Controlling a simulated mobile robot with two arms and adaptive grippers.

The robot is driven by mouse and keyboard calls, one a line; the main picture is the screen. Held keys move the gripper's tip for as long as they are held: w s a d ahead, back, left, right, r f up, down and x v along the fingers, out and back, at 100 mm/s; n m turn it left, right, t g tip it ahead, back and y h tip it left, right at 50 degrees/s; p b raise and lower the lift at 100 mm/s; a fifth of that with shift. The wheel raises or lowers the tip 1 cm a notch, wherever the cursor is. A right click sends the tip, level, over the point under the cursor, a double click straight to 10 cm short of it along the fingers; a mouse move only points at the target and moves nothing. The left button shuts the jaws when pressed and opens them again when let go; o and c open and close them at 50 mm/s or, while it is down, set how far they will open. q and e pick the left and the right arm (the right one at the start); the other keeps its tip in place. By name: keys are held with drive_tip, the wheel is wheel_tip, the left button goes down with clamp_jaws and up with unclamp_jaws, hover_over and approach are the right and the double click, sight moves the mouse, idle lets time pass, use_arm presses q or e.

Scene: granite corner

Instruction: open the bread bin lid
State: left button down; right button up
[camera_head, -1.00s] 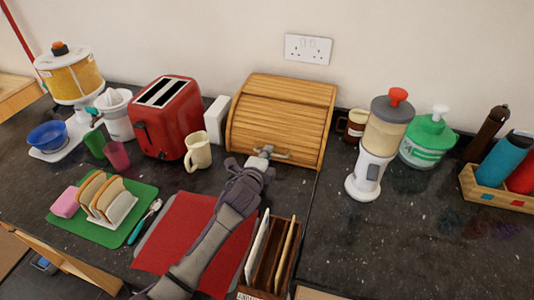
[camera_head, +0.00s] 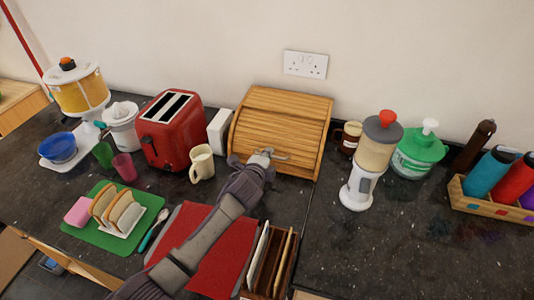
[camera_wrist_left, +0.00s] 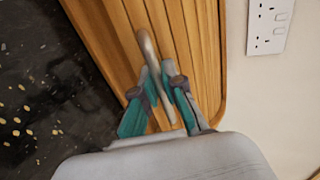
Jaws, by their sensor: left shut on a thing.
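The wooden bread bin (camera_head: 318,115) stands against the wall, with its slatted roll lid (camera_head: 275,122) down over the front. A metal bar handle (camera_head: 279,155) sits low on the lid. My left gripper (camera_head: 264,157) is at the handle, shut on it. In the left wrist view, the fingers (camera_wrist_left: 161,70) close around the grey handle (camera_wrist_left: 145,45), with the lid's slats (camera_wrist_left: 188,35) behind. Whether there is a gap under the lid is hard to tell. The bin's inside is hidden. My right gripper is not in view.
A red toaster (camera_head: 172,132), white box (camera_head: 219,130) and cream mug (camera_head: 202,163) stand left of the bin. A brown mug (camera_head: 349,138) and dispenser (camera_head: 371,160) stand to its right. A wooden rack (camera_head: 267,270) is in front. Dark counter at right front is clear.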

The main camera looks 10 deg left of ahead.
sight(275, 130)
use_arm(q)
drive_tip(key=w+r, duration=0.1)
drive_tip(key=w+r+p, duration=0.1)
drive_tip(key=r, duration=0.1)
drive_tip(key=shift+d+r, duration=0.15)
drive_tip(key=shift+r, duration=0.05)
drive_tip(key=shift+w+d+r+p, duration=0.2)
drive_tip(key=shift+w+r+p, duration=0.4)
drive_tip(key=shift+w+r, duration=0.35)
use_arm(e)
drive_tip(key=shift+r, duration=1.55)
